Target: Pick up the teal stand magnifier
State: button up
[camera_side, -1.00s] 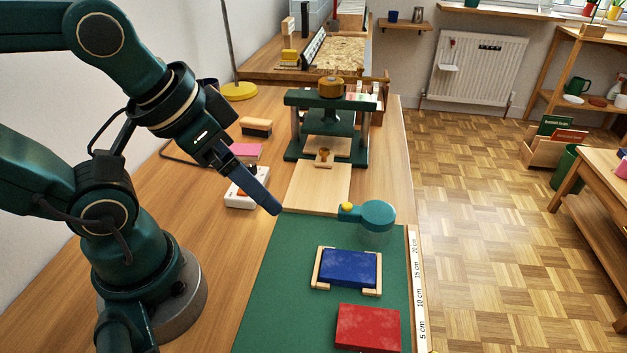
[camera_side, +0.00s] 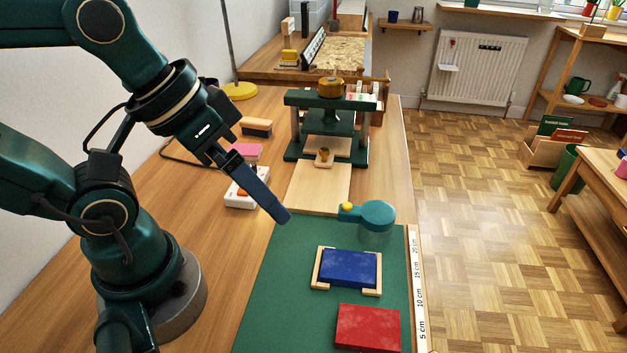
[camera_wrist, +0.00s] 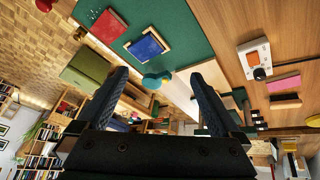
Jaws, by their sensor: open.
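The teal stand magnifier (camera_side: 377,214) stands at the far right part of the green mat, with a round teal top over a clear body and a small yellow knob at its left end. It also shows in the wrist view (camera_wrist: 151,82), between and beyond my fingers. My gripper (camera_side: 282,216) is to the left of the magnifier in the side view, above the mat's far left corner, apart from it. In the wrist view my gripper (camera_wrist: 165,82) has its two fingers wide apart with nothing between them. The side view shows only one finger clearly.
A blue book (camera_side: 350,268) in a wooden cradle and a red book (camera_side: 368,327) lie on the green mat (camera_side: 276,290). A green press (camera_side: 328,125) stands behind a wooden board (camera_side: 318,188). A white switch box (camera_side: 241,192) is left of the board. A ruler (camera_side: 415,290) edges the mat.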

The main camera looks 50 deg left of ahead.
jog(key=w+d+n+g+h, duration=0.2)
jog(key=d+n+g+h, duration=0.1)
jog(key=d+n+h, duration=0.4)
jog(key=n+t+h, duration=0.4)
jog(key=n, duration=0.9)
send_over(346, 204)
jog(key=d, duration=0.4)
notch_tip(346, 204, down, 5)
jog(key=a+f+n, duration=0.1)
jog(key=w+a+f+n+t, duration=0.1)
jog(key=f, duration=0.1)
jog(key=a+f+n+t+y, duration=0.1)
jog(key=shift+w+a+f, duration=0.15)
jog(key=shift+w+f, duration=0.15)
jog(key=shift+f, duration=0.1)
jog(key=f, duration=0.1)
jog(key=f+n, duration=0.1)
jog(key=f, duration=0.1)
jog(key=shift+s+a+n, duration=0.3)
jog(key=shift+s+a, duration=0.1)
jog(key=shift+x, duration=2.45)
jog(key=c, duration=1.5)
